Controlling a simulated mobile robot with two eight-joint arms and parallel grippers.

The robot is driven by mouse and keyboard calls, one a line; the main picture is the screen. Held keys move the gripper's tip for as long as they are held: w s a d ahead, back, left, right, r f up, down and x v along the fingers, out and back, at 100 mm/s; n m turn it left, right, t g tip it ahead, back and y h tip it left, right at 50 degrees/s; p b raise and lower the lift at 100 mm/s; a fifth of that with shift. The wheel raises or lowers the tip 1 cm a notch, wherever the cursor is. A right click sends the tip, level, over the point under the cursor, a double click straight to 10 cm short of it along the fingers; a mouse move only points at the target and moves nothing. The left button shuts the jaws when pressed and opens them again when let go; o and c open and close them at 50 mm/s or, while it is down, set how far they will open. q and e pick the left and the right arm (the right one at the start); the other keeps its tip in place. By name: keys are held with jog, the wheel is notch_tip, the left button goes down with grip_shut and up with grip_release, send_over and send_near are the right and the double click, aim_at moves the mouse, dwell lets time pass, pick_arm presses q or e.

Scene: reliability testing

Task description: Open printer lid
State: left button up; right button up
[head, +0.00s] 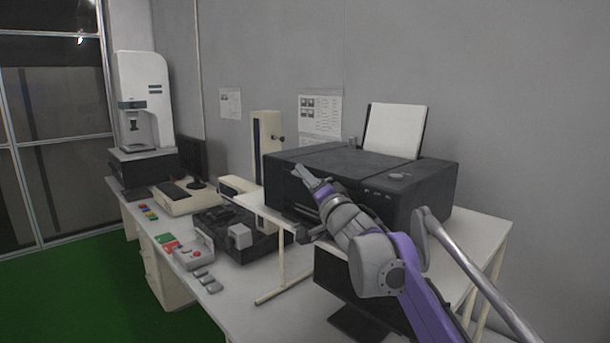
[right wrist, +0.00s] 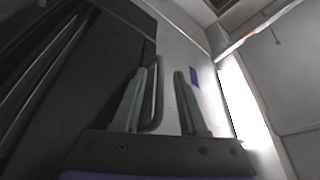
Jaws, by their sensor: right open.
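The black printer (head: 410,200) stands on a raised white shelf, with white paper (head: 396,130) upright in its rear feeder. Its dark top lid (head: 325,160) looks closed. My right gripper (head: 308,178) is in front of the printer's left front part, near the lid's front edge. In the right wrist view its two fingers (right wrist: 160,100) are apart with nothing clearly held between them. The printer's dark body (right wrist: 90,60) fills the left of that view, close to the fingers. I cannot tell whether a finger touches it. My left gripper is not in view.
The raised shelf (head: 490,232) stands on the long white table. A black device (head: 240,240), a control box with a red button (head: 195,253) and a computer monitor (head: 192,160) are to the left. A dark screen (head: 350,285) is under the shelf.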

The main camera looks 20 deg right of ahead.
jog(key=shift+w+r, duration=0.1)
jog(key=shift+w, duration=0.45)
grip_shut()
dwell(1.1)
